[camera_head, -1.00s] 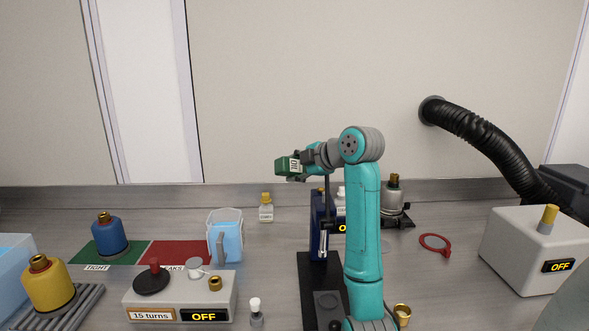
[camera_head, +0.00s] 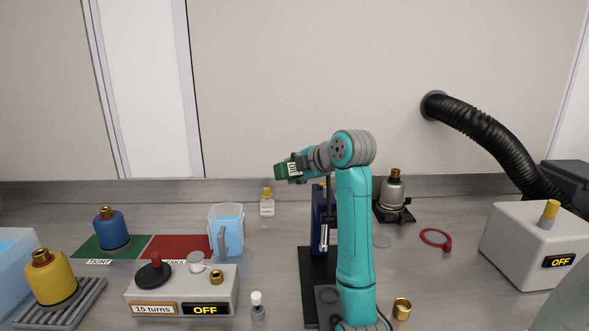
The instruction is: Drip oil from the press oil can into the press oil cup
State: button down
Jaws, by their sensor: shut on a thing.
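A green can with a white label (camera_head: 281,171), apparently the press oil can, is held on its side in the air by my gripper (camera_head: 299,166). My gripper is shut on it, with the arm bent at the top. The can is up and left of the blue press (camera_head: 319,222), which stands on a black base (camera_head: 313,262). My arm hides the right side of the press. The press oil cup is not clear; a small yellowish piece shows at the press top. No oil is visible.
A jug of blue liquid (camera_head: 228,232), a small yellow-capped bottle (camera_head: 267,205) and a control box marked 15 turns (camera_head: 170,290) stand left of the press.

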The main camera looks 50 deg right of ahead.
jog(key=shift+f, duration=0.4)
jog(key=shift+r, duration=4.6)
jog(key=shift+n, duration=0.3)
jog(key=shift+w+a+f+n+g+h, duration=0.15)
jog(key=shift+n+g+h, duration=0.15)
jog(key=shift+n+h, duration=0.35)
jog(key=shift+d+f+n+g+h, duration=0.1)
jog(key=shift+d+n+g+h, duration=0.15)
jog(key=shift+n+h, duration=0.6)
jog(key=shift+a, duration=0.1)
jog(key=shift+f+n+h, duration=0.1)
jog(key=shift+n+h, duration=0.5)
jog(key=shift+h, duration=0.2)
jog(key=shift+s+n+h, duration=0.2)
jog(key=shift+n+h, duration=0.5)
jog(key=shift+n, duration=0.1)
